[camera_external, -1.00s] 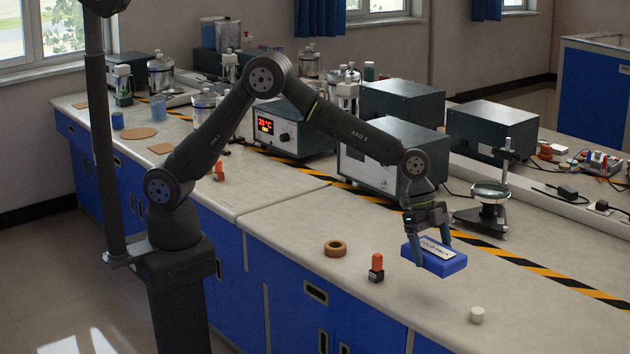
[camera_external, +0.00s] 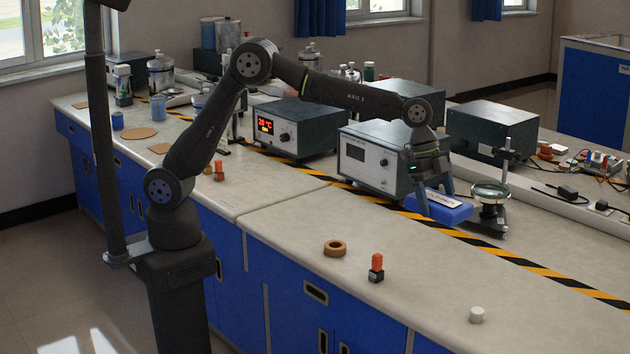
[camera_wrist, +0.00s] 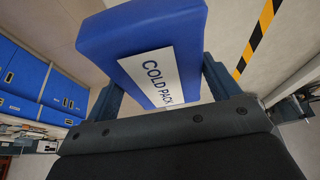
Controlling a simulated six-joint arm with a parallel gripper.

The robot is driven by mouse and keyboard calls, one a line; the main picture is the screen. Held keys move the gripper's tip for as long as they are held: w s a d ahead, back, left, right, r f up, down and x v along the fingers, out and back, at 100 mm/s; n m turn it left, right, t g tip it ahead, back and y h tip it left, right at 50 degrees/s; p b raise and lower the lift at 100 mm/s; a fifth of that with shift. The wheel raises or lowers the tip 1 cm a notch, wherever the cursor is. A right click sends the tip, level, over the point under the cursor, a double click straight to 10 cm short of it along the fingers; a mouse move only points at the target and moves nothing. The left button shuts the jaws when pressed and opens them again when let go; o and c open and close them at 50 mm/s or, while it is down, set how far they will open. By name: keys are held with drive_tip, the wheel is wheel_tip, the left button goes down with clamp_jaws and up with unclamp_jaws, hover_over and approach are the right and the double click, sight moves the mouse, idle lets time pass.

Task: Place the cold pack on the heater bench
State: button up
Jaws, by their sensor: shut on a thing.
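The blue cold pack (camera_external: 458,213), with a white label, is held in my gripper (camera_external: 436,205) over the lab bench, close to the striped line and in front of the grey boxes. In the wrist view the cold pack (camera_wrist: 125,38) lies between the two fingers of my gripper (camera_wrist: 162,88), its "COLD PACK" label readable. I cannot tell whether its underside touches the bench. A box with a red °C display (camera_external: 288,128) stands further left on the bench; no part is marked as the heater bench.
A round-plated stand (camera_external: 490,195) is close to the right of the pack. A grey instrument box (camera_external: 368,162) is to its left. A brown ring (camera_external: 335,248), an orange-topped item (camera_external: 376,266) and a white cylinder (camera_external: 476,314) sit near the front. The bench between is clear.

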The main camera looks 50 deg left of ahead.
drive_tip(key=w+a+n+t+y, duration=0.1)
drive_tip(key=w+a+n, duration=0.3)
drive_tip(key=w+a, duration=0.8)
drive_tip(key=w+a+n+t, duration=0.2)
drive_tip(key=w+a+n, duration=0.3)
drive_tip(key=a, duration=1.3)
drive_tip(key=w+a+n+t+y, duration=0.1)
drive_tip(key=w+a+n, duration=0.2)
drive_tip(key=w+a, duration=0.95)
drive_tip(key=s+a+n+y, duration=0.25)
drive_tip(key=a+n, duration=0.25)
drive_tip(key=a, duration=2)
drive_tip(key=s+a+n+y, duration=0.1)
drive_tip(key=s+a+n, duration=0.3)
drive_tip(key=a, duration=0.8)
drive_tip(key=s+a+n+y, duration=0.1)
drive_tip(key=s+a, duration=0.5)
drive_tip(key=a, duration=0.5)
wheel_tip(320, 180, down, 11)
drive_tip(key=a+f, duration=0.2)
drive_tip(key=a, duration=0.1)
drive_tip(key=s+a+f, duration=0.1)
drive_tip(key=a+f, duration=0.1)
drive_tip(key=a, duration=0.2)
drive_tip(key=a+f, duration=0.3)
drive_tip(key=a, duration=0.1)
drive_tip(key=shift+s+a, duration=0.1)
drive_tip(key=shift+s, duration=0.05)
drive_tip(key=shift+f, duration=1.95)
